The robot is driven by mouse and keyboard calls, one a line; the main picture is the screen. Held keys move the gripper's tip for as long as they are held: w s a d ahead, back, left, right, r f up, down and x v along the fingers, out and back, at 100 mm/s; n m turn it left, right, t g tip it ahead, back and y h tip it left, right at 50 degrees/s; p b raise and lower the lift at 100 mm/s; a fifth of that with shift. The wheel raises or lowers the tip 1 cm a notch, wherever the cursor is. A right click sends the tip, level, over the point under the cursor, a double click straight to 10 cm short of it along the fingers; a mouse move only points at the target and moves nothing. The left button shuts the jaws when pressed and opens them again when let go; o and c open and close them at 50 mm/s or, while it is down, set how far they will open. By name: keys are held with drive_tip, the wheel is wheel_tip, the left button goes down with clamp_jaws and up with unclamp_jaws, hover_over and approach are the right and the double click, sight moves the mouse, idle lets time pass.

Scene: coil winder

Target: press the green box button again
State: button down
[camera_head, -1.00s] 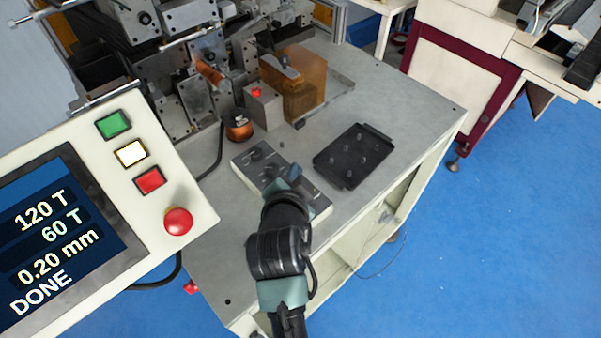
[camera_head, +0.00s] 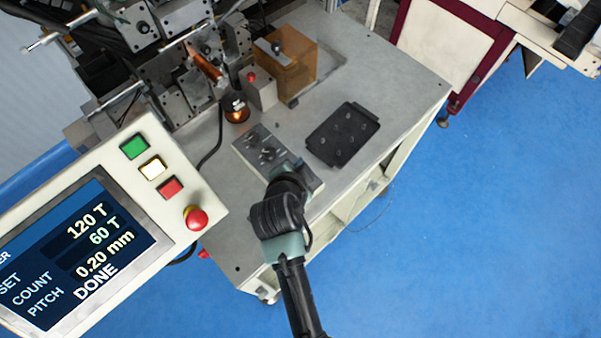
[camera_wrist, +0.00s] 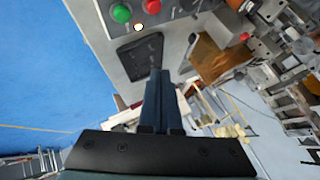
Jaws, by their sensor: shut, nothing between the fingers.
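A round green button (camera_wrist: 121,13) sits on a grey box (camera_wrist: 175,11) at the top of the wrist view. A round red button (camera_wrist: 151,5) and a small lit white lamp (camera_wrist: 138,27) are beside it. In the head view the low grey box (camera_head: 250,141) lies on the table, and my arm hides its near end; I cannot make out its green button there. My gripper (camera_wrist: 160,75) is shut and empty, its fingers apart from the green button in the wrist picture. In the head view it is over the box's near end, its fingertips mostly hidden.
A black tray (camera_head: 343,134) lies right of the box. An amber block (camera_head: 290,70) and the winder stand behind. The control panel (camera_head: 108,178) at left has a square green button (camera_head: 135,146) and a screen (camera_head: 75,250) reading DONE. Open floor lies right.

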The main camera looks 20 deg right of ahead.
drive_tip(key=shift+f, duration=0.1)
wheel_tip(320, 180, down, 9)
drive_tip(key=b, duration=0.7)
drive_tip(key=shift+r, duration=0.2)
idle(1.7)
drive_tip(key=shift+f+b, duration=0.4)
drive_tip(key=shift+b, duration=0.2)
